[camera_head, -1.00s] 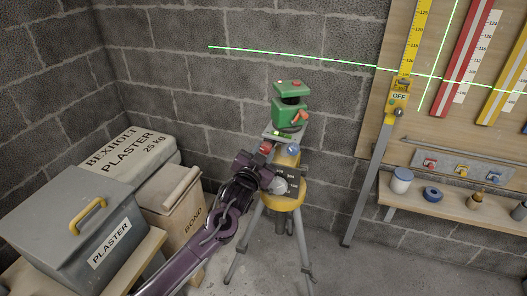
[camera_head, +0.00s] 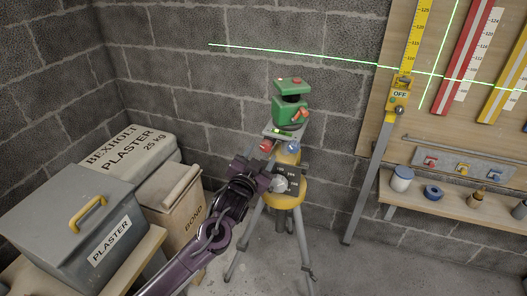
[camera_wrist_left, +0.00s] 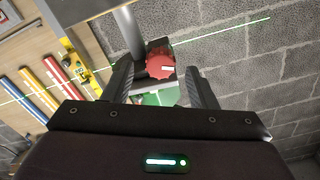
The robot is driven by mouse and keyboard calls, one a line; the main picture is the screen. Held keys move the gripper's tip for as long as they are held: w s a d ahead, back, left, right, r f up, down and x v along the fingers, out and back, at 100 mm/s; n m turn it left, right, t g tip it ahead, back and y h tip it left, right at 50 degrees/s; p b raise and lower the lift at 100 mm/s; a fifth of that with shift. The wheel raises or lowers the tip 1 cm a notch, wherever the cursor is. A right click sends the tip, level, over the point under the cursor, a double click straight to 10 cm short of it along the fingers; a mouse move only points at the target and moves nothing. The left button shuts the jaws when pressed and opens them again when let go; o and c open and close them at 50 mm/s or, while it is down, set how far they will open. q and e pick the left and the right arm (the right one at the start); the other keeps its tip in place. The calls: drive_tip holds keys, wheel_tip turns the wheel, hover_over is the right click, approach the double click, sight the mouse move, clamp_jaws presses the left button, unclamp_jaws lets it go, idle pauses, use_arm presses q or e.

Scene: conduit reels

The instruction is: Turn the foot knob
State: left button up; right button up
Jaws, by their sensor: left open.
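A green laser level (camera_head: 290,102) stands on a yellow-topped tripod (camera_head: 288,198). Below it are a red knob (camera_head: 266,146), a blue knob (camera_head: 293,147) and a pale grey knob (camera_head: 280,184). My left gripper (camera_head: 256,163) is open just below and left of the red knob in the head view. In the left wrist view, the red knob (camera_wrist_left: 160,66), with a white mark on its face, lies between the two open fingers, near their tips. A clear grip on it does not show. My right gripper is not in view.
A grey plaster box (camera_head: 62,225), a plaster bag (camera_head: 128,150) and a bond sack (camera_head: 178,213) stand left of my arm. A yellow staff head marked OFF (camera_head: 400,94) and a shelf (camera_head: 455,206) with small jars are at the right. Green laser lines cross the wall.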

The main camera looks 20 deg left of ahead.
use_arm(q)
drive_tip(key=shift+s+a, duration=0.1)
drive_tip(key=shift+s, duration=2.2)
drive_tip(key=s+a+f+g+y+p, duration=0.1)
drive_tip(key=s+a+f+g, duration=0.15)
drive_tip(key=f, duration=0.95)
drive_tip(key=s+a+f+g, duration=0.1)
drive_tip(key=s+f+g, duration=0.15)
drive_tip(key=f, duration=0.85)
drive_tip(key=s+a+f+n+g+p, duration=0.1)
drive_tip(key=s+f+g, duration=0.1)
drive_tip(key=s+f, duration=0.45)
drive_tip(key=s+f+g, duration=0.2)
drive_tip(key=s+f, duration=0.2)
drive_tip(key=f, duration=0.5)
drive_tip(key=s+f+g, duration=0.2)
drive_tip(key=s+f, duration=0.3)
drive_tip(key=s, duration=0.6)
drive_tip(key=s+d+f+n+g+p, duration=0.1)
drive_tip(key=s+f+g, duration=0.2)
drive_tip(key=s, duration=0.9)
drive_tip(key=s+d+f+g+p, duration=0.1)
drive_tip(key=s+f+g, duration=0.2)
drive_tip(key=s+f, duration=0.5)
drive_tip(key=s, duration=0.4)
drive_tip(key=shift+f+n, duration=0.25)
drive_tip(key=shift+n, duration=0.05)
